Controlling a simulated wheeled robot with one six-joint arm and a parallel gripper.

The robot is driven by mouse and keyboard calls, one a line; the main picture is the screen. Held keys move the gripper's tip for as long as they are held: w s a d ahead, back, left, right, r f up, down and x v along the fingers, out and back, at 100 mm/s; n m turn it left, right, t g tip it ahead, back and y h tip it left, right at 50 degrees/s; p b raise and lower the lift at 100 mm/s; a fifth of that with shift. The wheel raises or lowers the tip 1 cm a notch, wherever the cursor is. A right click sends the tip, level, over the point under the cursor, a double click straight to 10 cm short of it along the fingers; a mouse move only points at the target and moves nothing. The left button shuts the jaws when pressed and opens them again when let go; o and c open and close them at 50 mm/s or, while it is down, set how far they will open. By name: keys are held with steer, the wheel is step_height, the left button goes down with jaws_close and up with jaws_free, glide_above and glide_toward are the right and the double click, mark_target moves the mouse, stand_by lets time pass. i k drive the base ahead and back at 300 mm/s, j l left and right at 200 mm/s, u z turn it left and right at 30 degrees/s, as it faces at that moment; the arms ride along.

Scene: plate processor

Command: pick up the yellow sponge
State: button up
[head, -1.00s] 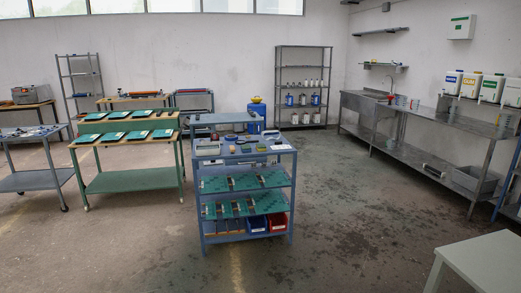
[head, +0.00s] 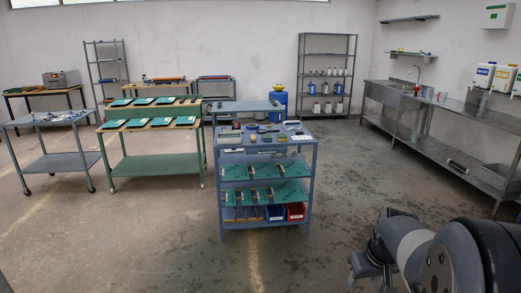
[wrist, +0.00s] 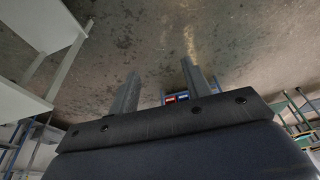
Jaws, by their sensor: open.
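I cannot make out the yellow sponge for certain in either view. Small objects lie on top of the blue cart (head: 219,165) in the head view, but they are too small to identify surely. My gripper (wrist: 160,68) is open and empty in the wrist view, its two fingers well apart over bare floor. In the head view my arm is at the lower right, well to the right of the cart and touching nothing visible.
The cart's lower shelves hold green boards and a red bin (head: 296,211). A green bench (head: 150,165) with trays stands left of it, and a grey cart (head: 62,162) farther left. A steel sink counter (head: 385,99) lines the right wall. Floor before the cart is clear.

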mark_target(281, 137)
steer(key=i, duration=2.2)
steer(key=i+l, duration=0.1)
steer(key=i, duration=2.05)
steer(key=j+u, duration=0.05)
steer(key=j, duration=0.05)
